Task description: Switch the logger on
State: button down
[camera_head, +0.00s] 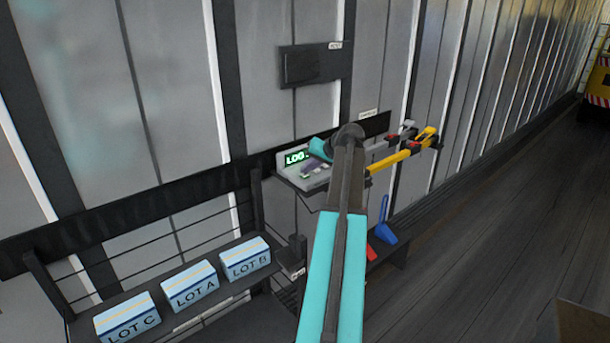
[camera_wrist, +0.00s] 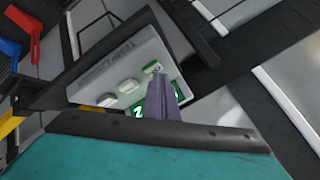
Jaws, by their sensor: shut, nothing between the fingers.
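The logger (camera_head: 318,184) is a pale grey sloped box on a small wall shelf, with a lit green display (camera_head: 296,158) reading "LOG" and more text hidden behind my gripper. In the wrist view the logger (camera_wrist: 95,77) shows a row of pale keys (camera_wrist: 128,86); the key at one end (camera_wrist: 152,67) has green at its edge. My gripper (camera_wrist: 157,76) is shut and empty, its purple-grey fingers over the logger's face, covering part of the display. The fingertips are at or just above that end key; I cannot tell whether they touch it.
Boxes marked LOT C (camera_head: 127,317), LOT A (camera_head: 190,287) and LOT B (camera_head: 245,258) stand on a lower shelf at left. Yellow-handled (camera_head: 390,162) and grey tools hang right of the logger. A blue scoop (camera_head: 384,229) sits below.

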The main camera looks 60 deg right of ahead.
aim_at(307, 176)
dwell(0.6)
jog(key=shift+r+p, duration=0.5)
jog(key=shift+r, duration=0.35)
jog(key=shift+r, duration=0.1)
jog(key=shift+r+p, duration=1.25)
jog(key=shift+r, duration=1.15)
jog(key=shift+f, duration=0.1)
